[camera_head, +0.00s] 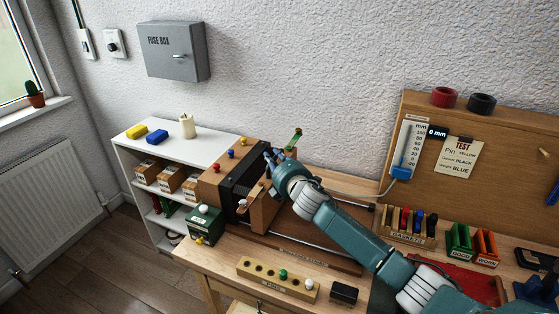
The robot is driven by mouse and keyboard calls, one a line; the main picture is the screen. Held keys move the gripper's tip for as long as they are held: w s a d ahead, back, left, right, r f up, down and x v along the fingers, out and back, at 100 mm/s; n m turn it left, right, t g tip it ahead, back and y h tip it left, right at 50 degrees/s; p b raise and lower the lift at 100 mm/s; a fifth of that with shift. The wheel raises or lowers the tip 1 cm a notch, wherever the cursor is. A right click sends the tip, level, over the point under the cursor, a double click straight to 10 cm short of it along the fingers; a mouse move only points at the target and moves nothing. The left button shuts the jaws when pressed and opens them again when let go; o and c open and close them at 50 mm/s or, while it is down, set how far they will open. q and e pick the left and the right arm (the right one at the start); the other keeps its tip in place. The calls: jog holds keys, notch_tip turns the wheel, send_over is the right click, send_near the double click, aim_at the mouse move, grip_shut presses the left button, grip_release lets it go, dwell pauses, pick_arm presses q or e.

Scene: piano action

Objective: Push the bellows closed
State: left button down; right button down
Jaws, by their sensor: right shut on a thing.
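The bellows (240,183) stands on the wooden bench, with black pleats between a brown wooden block (213,182) on the left and a wooden end board (263,213) on the right. The pleats are visibly spread apart. My right gripper (269,157) reaches in from the right at the top of the end board. It is shut, seemingly on that board; its fingertips are small and partly hidden. Part of the bellows' right side is behind my right arm. My left gripper is not in view.
Rails (325,239) run rightward from the bellows. A green box (204,227) sits at its left. A wooden block with holes (277,281) and a black box (344,293) lie at the bench front. A gasket rack (408,229) stands right.

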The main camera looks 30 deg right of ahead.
jog(key=shift+a+r, duration=0.1)
jog(key=shift+a, duration=0.15)
jog(key=c, duration=1.7)
grip_release()
jog(key=shift+w, duration=0.1)
jog(key=shift+o, duration=0.6)
jog(key=shift+w+a, duration=0.15)
jog(key=shift+s+d, duration=0.2)
jog(key=shift+s, duration=0.2)
jog(key=s+a+r, duration=0.1)
jog(key=s, duration=1)
jog(key=shift+a+r, duration=0.2)
jog(key=shift+r, duration=0.1)
jog(key=shift+f, duration=0.1)
